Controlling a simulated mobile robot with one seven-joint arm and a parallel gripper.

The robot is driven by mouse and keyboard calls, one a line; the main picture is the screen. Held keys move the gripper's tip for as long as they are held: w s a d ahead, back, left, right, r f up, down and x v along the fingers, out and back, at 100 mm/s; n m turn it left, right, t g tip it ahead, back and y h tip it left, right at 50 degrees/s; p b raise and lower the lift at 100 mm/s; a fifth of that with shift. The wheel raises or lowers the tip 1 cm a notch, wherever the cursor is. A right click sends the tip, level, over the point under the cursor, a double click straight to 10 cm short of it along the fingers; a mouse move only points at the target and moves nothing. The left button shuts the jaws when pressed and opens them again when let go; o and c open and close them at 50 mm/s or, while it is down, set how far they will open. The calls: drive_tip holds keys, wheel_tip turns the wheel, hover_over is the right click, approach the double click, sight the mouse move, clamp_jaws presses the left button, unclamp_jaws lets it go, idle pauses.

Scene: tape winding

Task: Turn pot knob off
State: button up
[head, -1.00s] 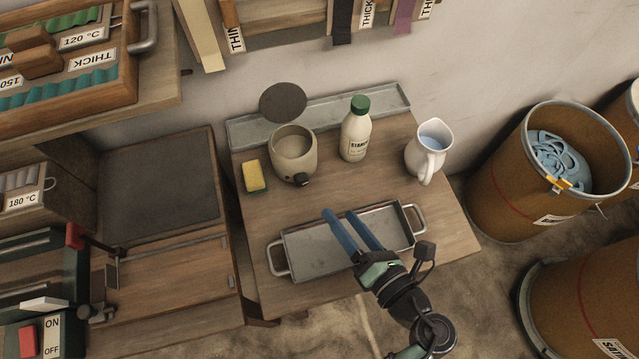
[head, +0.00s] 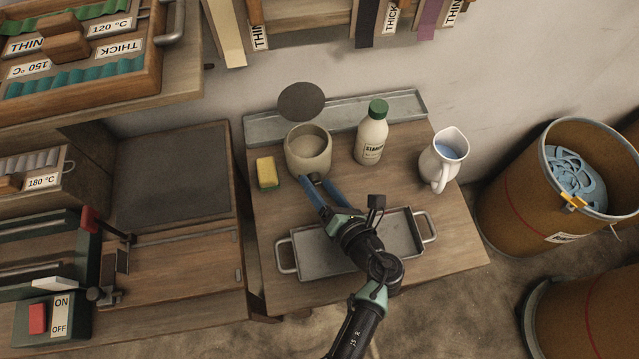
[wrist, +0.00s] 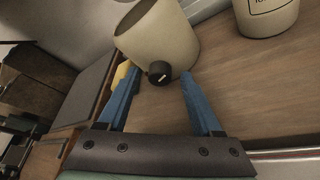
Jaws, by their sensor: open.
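The beige pot (head: 308,152) stands on the wooden table, with its round dark lid (head: 301,101) raised behind it. In the wrist view the pot (wrist: 160,40) shows its black knob (wrist: 159,72) low on the near side, with a light mark on its face. My gripper (head: 313,181) is in front of the pot, its blue fingers pointing at the knob. In the wrist view my gripper (wrist: 158,80) is open, and the knob shows in the gap between the two fingertips. I cannot tell whether a finger touches it. In the head view the fingers largely hide the knob.
A yellow sponge (head: 266,172) lies left of the pot. A green-capped bottle (head: 370,138) and a white pitcher (head: 440,162) stand to the right. A metal tray (head: 306,254) lies under my arm. A long shallow tray (head: 262,128) is at the back by the wall.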

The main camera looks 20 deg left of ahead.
drive_tip(key=shift+a, duration=0.1)
clamp_jaws()
idle(0.3)
drive_tip(key=shift+a+r+n+h+p, duration=0.1)
drive_tip(key=shift+r+n+h+p, duration=0.05)
drive_tip(key=shift+n+h+p, duration=0.7)
drive_tip(key=n+t+h, duration=0.1)
drive_tip(key=n, duration=0.1)
drive_tip(key=shift+s+a+n+p, duration=0.1)
drive_tip(key=shift+a+n+p, duration=0.05)
drive_tip(key=shift+n+p, duration=0.25)
drive_tip(key=shift+s+a+n+t+h+p, duration=0.1)
drive_tip(key=shift+n+t+h+p, duration=0.4)
drive_tip(key=shift+n+h, duration=0.55)
drive_tip(key=shift+a+n+t+h, duration=0.1)
drive_tip(key=shift+n+t+h, duration=0.45)
drive_tip(key=shift+n, duration=0.55)
